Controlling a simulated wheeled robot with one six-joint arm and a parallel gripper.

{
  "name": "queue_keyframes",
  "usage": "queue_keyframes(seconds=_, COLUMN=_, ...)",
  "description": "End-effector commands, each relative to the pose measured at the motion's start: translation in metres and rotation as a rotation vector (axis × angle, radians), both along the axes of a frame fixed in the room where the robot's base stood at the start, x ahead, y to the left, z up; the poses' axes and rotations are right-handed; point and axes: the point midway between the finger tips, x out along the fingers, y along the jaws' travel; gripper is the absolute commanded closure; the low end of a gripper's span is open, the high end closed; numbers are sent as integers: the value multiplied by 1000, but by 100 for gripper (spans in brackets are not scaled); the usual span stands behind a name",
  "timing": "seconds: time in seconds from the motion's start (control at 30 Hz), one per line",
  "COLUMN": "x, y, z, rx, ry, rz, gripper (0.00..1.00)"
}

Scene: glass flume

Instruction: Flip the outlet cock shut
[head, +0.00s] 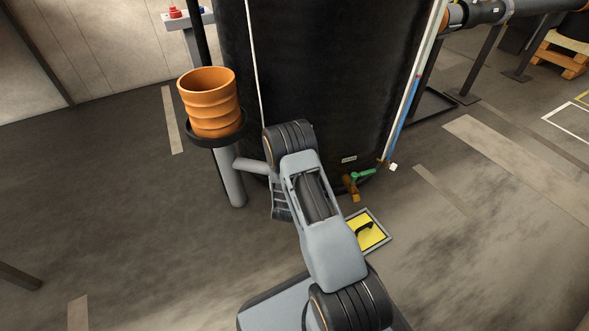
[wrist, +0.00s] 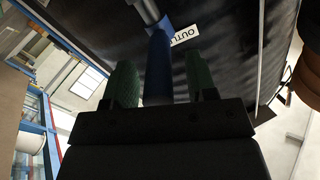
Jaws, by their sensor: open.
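In the wrist view, a blue lever (wrist: 159,62), which appears to be the outlet cock's handle, hangs from a grey metal stem (wrist: 147,10) at the black tank wall. A white label (wrist: 184,35) beside it reads "OUTL", the rest cut off. My gripper (wrist: 161,82) is open, with one green finger on each side of the blue lever. I cannot tell whether either finger touches it. In the head view my arm covers this spot, so the blue lever is hidden there.
In the head view the black tank (head: 318,70) stands behind my arm. A ribbed orange pot (head: 209,101) sits on a stand at left. A brass cock with a green handle (head: 363,174) is low at right, above a yellow floor plate (head: 363,237).

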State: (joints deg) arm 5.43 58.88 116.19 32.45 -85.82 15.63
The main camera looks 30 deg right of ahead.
Motion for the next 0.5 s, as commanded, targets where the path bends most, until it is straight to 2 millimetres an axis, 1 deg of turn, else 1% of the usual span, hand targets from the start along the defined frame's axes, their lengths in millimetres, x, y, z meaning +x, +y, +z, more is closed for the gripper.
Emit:
queue_keyframes(seconds=0.13, x=-20, y=16, z=3, rx=-1, ry=5, rz=4, gripper=48)
queue_keyframes(seconds=0.3, x=-48, y=39, z=2, rx=0, ry=5, rz=5, gripper=48)
queue_keyframes(seconds=0.5, x=-77, y=61, z=2, rx=-1, ry=3, rz=5, gripper=48)
